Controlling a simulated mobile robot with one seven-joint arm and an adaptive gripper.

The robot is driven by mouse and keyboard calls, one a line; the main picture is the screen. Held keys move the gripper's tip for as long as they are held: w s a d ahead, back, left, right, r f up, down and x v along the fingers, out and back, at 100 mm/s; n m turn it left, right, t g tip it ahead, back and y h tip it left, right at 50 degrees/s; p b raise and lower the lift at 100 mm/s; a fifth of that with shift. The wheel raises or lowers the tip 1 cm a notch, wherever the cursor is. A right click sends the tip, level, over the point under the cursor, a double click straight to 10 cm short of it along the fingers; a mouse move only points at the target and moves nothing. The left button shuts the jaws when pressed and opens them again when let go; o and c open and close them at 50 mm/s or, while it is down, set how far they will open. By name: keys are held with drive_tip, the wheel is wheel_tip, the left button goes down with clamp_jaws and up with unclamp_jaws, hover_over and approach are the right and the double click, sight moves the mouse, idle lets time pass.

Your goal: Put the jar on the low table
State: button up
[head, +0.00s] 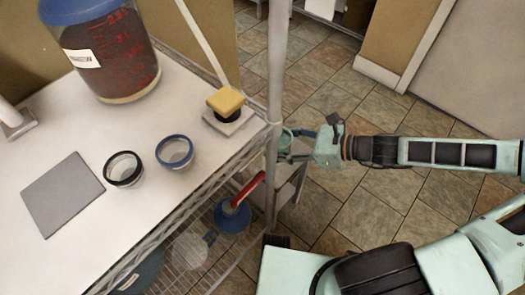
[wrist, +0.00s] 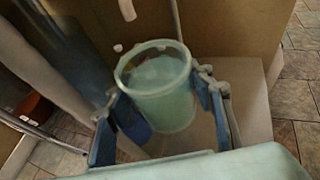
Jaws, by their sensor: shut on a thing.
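My gripper (wrist: 160,100) is shut on the jar (wrist: 158,88), a clear, green-tinted, open-topped cup shape between its two blue fingers in the wrist view. In the head view the gripper (head: 301,149) reaches left to the rack's corner post, and the jar (head: 284,141) shows partly behind that post. The low table (head: 289,186) is a pale piece just below the gripper, mostly hidden by the post; its pale top (wrist: 250,100) shows around the jar in the wrist view. I cannot tell whether the jar touches it.
The wire rack's white top (head: 80,135) holds a large red-marked bucket (head: 115,55), two small dark-rimmed jars (head: 124,169) (head: 175,152), a grey square plate (head: 62,194) and a yellow block (head: 225,101). The rack's metal post (head: 275,80) stands close to my gripper. Tiled floor lies open at right.

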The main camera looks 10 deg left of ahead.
drive_tip(key=shift+a+f+b, duration=0.8)
drive_tip(key=shift+a+f, duration=0.05)
drive_tip(key=shift+f, duration=0.15)
drive_tip(key=shift+w+a+f, duration=0.1)
drive_tip(key=shift+a, duration=0.05)
drive_tip(key=w+a+f+b, duration=0.1)
drive_tip(key=w+f, duration=0.2)
drive_tip(key=w, duration=0.1)
drive_tip(key=w+a+f+b, duration=0.2)
drive_tip(key=w+f, duration=0.1)
drive_tip(key=w, duration=0.1)
drive_tip(key=w+a+f+b, duration=0.1)
drive_tip(key=w+f+b, duration=0.1)
drive_tip(key=w+f, duration=0.1)
drive_tip(key=shift+w+a, duration=0.3)
drive_tip(key=shift+w, duration=0.25)
drive_tip(key=shift+w+a+f+b, duration=0.1)
drive_tip(key=shift+w+f+b, duration=0.1)
drive_tip(key=shift+f+b, duration=0.1)
drive_tip(key=shift+w+f+b, duration=0.15)
drive_tip(key=shift+f+b, duration=0.35)
drive_tip(key=shift+f, duration=1)
drive_tip(key=shift+f, duration=0.15)
drive_tip(key=o, duration=1.7)
drive_tip(key=shift+c, duration=0.2)
